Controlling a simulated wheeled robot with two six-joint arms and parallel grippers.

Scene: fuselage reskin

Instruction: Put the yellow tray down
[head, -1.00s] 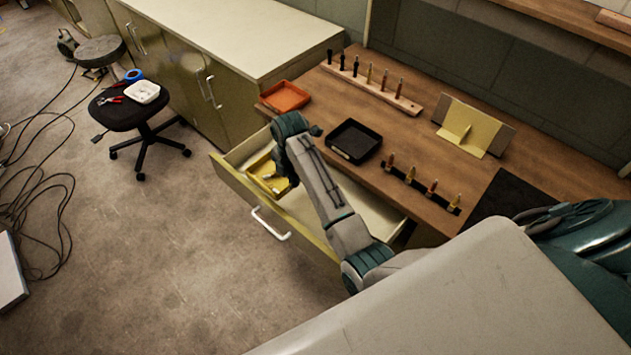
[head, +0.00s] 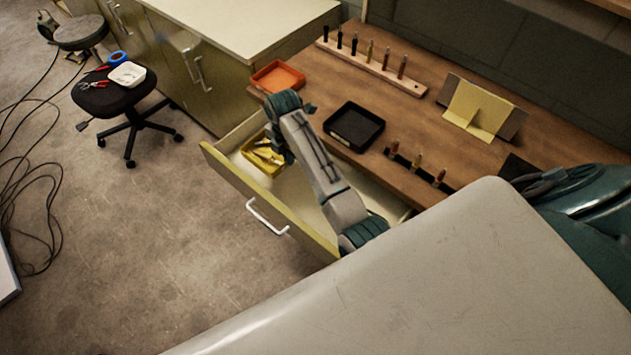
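The yellow tray (head: 250,160) is inside the open drawer, at its left end, with small yellowish items in it. My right arm reaches over the drawer, and my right gripper (head: 275,151) is at the tray's right side. The wrist and forearm hide the fingertips and part of the tray. I cannot tell whether the fingers are shut on its rim, or whether the tray rests on the drawer floor. My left gripper is not in view.
The open drawer (head: 300,215) is otherwise largely bare. On the wooden bench above stand an orange tray (head: 277,76), a black tray (head: 354,126), tool racks (head: 375,66) and a yellow bracket (head: 474,108). A stool (head: 118,98) stands left on open floor.

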